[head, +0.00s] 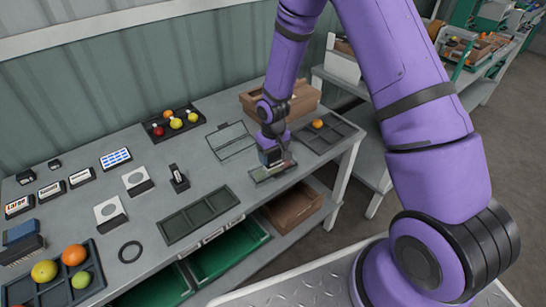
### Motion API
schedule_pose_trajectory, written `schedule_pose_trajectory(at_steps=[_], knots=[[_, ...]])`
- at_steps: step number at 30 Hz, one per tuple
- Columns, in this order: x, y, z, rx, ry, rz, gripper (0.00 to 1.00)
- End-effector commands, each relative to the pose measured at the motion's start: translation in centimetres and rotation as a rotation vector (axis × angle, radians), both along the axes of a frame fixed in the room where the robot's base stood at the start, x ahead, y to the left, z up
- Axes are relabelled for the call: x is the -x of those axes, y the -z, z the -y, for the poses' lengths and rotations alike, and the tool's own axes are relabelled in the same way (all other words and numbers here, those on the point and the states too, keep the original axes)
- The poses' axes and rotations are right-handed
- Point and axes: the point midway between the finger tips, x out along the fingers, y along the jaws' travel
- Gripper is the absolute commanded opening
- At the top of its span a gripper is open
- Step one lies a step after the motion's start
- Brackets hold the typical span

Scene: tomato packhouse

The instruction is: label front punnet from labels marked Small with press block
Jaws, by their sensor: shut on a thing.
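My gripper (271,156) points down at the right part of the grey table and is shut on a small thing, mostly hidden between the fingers. I cannot tell whether it is the press block or a label. Directly below it is a shallow clear punnet (259,177) with a greenish content; I cannot tell whether they touch. Another clear punnet or lid frame (231,141) lies behind. At the left stand small signs: Large (18,205), one that seems to read Medium (51,191), and one probably reading Small (81,177). A blue-and-white label sheet (116,158) lies behind them.
A dark tray (185,120) holds several tomatoes; another stands front left (96,267). An empty divided tray (200,215) lies at the front edge. A divided tray (343,132) with an orange tomato and a brown box (305,97) flank my gripper. A dark ring (130,251) lies front left.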

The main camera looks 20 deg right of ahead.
Motion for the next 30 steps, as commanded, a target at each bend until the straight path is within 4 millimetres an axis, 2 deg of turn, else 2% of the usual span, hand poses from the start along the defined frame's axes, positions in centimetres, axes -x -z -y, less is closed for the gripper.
schedule_pose_trajectory(at_steps=[18,30], knots=[[-0.1,-4.3,0.0,-0.001,0.0,0.003,0.51],[0.0,-4.8,0.0,0.0,0.0,0.0,0.51]])
